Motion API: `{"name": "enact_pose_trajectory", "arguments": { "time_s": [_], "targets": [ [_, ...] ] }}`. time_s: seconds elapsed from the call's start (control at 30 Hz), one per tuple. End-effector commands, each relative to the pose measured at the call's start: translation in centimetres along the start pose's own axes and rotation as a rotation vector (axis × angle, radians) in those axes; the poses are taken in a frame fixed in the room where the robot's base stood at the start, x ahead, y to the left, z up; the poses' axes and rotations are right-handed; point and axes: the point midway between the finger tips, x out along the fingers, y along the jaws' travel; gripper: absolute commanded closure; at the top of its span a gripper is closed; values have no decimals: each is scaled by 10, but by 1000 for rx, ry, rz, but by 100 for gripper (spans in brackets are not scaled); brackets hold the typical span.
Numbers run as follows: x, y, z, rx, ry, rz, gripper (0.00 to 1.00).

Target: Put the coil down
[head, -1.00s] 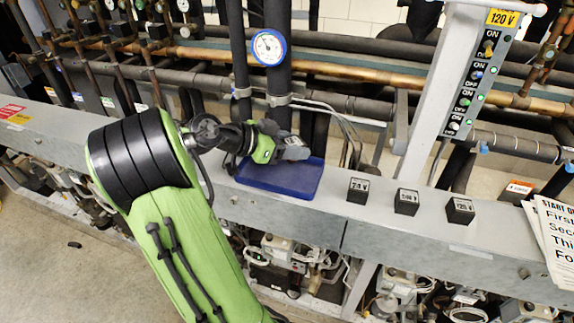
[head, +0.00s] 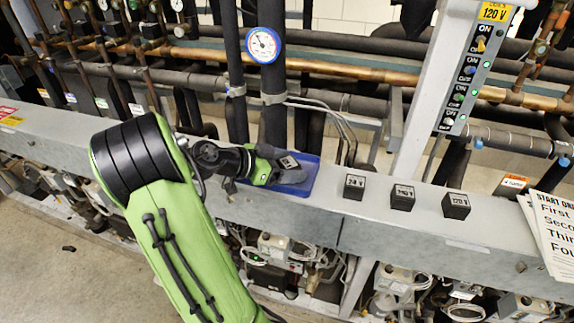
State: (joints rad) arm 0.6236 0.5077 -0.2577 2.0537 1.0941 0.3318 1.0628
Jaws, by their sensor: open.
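Three black coil blocks stand apart in a row on the grey ledge: the left coil (head: 355,187) reads 24 V, the middle coil (head: 402,197) has a label too small to read surely, and the right coil (head: 456,205) reads 120 V. A shallow blue tray (head: 303,188) lies on the ledge to their left. My gripper (head: 298,178) is open, low over the tray, and covers much of it. A dark piece with a pale label shows at the gripper; I cannot tell if it is a coil or part of the gripper. The tray floor beneath is mostly hidden.
Dark vertical pipes with a blue-rimmed gauge (head: 263,45) rise behind the tray. A grey post with a switch panel (head: 472,65) stands behind the coils. A printed paper sheet (head: 552,230) hangs at the right. The ledge (head: 335,205) is bare around the coils.

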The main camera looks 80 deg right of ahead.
Motion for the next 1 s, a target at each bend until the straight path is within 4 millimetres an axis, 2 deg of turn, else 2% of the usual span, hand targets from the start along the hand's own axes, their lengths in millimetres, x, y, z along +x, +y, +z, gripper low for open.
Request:
{"name": "enact_pose_trajectory", "arguments": {
  "time_s": [0.17,0.23,0.37,0.5,0.6,0.7,1.0],
  "targets": [
    [-1,0,-2,0,0,0,23],
    [-8,-1,-2,0,0,-5,23],
    [-40,-2,-1,1,-1,-9,23],
    [-79,-2,-2,0,0,-8,23],
    [-101,-1,-2,0,0,-5,23],
    [-115,-1,-3,1,1,-2,23],
    [-121,0,-2,-1,-2,0,23]
  ]
}}
